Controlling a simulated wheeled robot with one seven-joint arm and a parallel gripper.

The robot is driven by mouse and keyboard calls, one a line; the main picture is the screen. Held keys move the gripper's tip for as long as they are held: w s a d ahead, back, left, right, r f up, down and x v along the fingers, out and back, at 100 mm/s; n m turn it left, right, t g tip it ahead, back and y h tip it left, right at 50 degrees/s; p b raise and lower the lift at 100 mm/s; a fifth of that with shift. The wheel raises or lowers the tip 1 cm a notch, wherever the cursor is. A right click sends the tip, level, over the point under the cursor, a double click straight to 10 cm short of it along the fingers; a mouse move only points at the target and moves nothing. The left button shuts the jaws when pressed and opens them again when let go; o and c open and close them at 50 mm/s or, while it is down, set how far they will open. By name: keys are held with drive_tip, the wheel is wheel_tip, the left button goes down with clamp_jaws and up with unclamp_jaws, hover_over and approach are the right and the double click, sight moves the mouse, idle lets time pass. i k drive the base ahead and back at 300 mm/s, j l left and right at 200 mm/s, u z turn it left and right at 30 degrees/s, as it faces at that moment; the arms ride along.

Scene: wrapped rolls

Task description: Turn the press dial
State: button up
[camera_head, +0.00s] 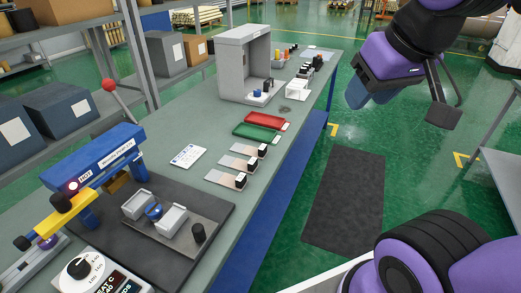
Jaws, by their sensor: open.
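The press dial is a black knob (78,268) on a white control box with printed marks around it, at the bottom left of the head view. The box is cut off by the picture's lower edge. Beside it stands the blue press (92,160) with a "HOT" label and a red-ball lever. My gripper (370,98) is at the upper right, over the green floor, far from the dial. It looks open and empty, with blue fingers pointing down.
The grey workbench (210,205) holds a dark plate with a metal fixture (155,213), sample strips with black blocks (240,163), red and green trays (257,132) and a grey booth (244,60). Shelves with boxes line the left. Floor with a dark mat (345,200) lies right of the bench.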

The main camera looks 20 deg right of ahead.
sight(79, 268)
drive_tip(key=u, duration=1.45)
drive_tip(key=k+l+z, duration=0.1)
drive_tip(key=z, duration=0.85)
drive_tip(key=u, duration=0.85)
